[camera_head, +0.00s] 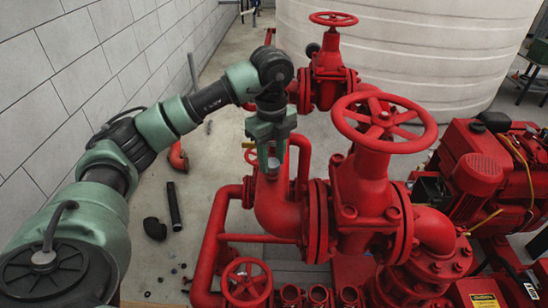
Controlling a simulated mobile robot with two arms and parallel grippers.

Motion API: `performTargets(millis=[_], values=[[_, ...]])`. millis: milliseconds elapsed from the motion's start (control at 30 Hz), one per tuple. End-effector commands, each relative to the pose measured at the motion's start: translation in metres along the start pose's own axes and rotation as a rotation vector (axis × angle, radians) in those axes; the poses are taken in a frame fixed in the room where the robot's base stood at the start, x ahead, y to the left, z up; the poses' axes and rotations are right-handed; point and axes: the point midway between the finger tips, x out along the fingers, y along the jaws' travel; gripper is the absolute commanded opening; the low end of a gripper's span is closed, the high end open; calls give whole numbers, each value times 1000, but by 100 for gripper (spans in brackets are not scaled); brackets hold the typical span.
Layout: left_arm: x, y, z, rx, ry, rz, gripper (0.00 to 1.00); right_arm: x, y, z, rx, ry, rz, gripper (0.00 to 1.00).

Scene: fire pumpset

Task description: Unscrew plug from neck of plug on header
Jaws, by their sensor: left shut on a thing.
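The header is red pipework with a flanged elbow (278,205) in the middle of the head view. My left arm comes in from the left, and its green gripper (268,160) points down at the top of this elbow. The gripper is shut on a small greyish thing, the plug (272,163), at the neck. The fingers hide most of the plug and the neck, so I cannot tell whether the thread is still engaged. My right gripper is not in view.
A large red handwheel valve (384,122) stands close to the right of my gripper, with another valve (328,65) behind. A red engine (485,165) is at the right. A white tank (430,50) and block wall (80,60) bound the space. Loose black fittings (154,229) lie on the floor.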

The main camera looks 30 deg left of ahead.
Motion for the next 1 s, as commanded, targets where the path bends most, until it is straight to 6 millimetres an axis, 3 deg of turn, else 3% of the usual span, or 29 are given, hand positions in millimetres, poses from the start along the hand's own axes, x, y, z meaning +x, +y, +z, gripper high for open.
performTargets(millis=[700,1000], values=[[-39,0,0,2,0,-2,0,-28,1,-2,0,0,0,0],[-40,0,0,2,0,-1,0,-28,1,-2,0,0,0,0]])
